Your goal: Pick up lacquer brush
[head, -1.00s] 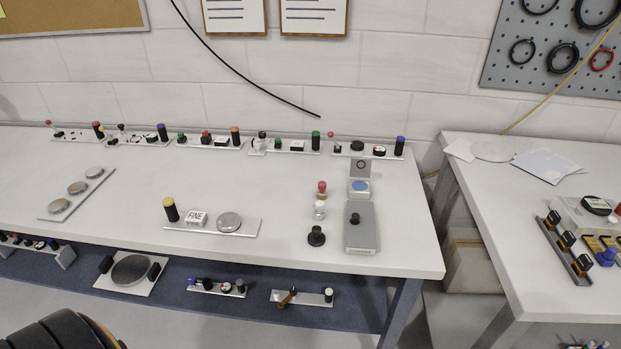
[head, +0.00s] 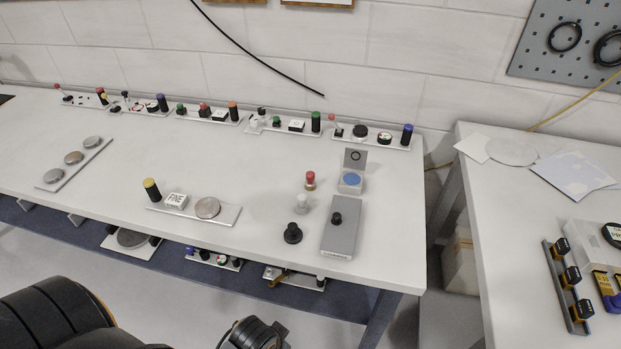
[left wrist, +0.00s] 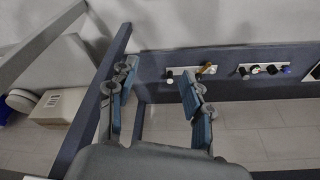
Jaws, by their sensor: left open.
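A small brown-gold handled tool, possibly the lacquer brush (head: 278,279), lies on a pale tray (head: 298,277) on the blue lower shelf. It is small and partly cut off by the tabletop edge in the head view. In the left wrist view the same brown-gold tool (left wrist: 205,70) rests on its tray, beyond the fingers. My left gripper (left wrist: 158,85) is open and empty, its two blue-padded fingers apart below the tray in the picture. In the head view only dark links of my left arm show at the bottom. My right gripper is not in view.
The white tabletop (head: 110,200) overhangs the blue lower shelf (head: 345,300). Another tray with several small items (head: 215,259) sits left of the tool. A blue table leg (left wrist: 90,100) stands left of my fingers, with a cardboard box (left wrist: 58,107) beyond it.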

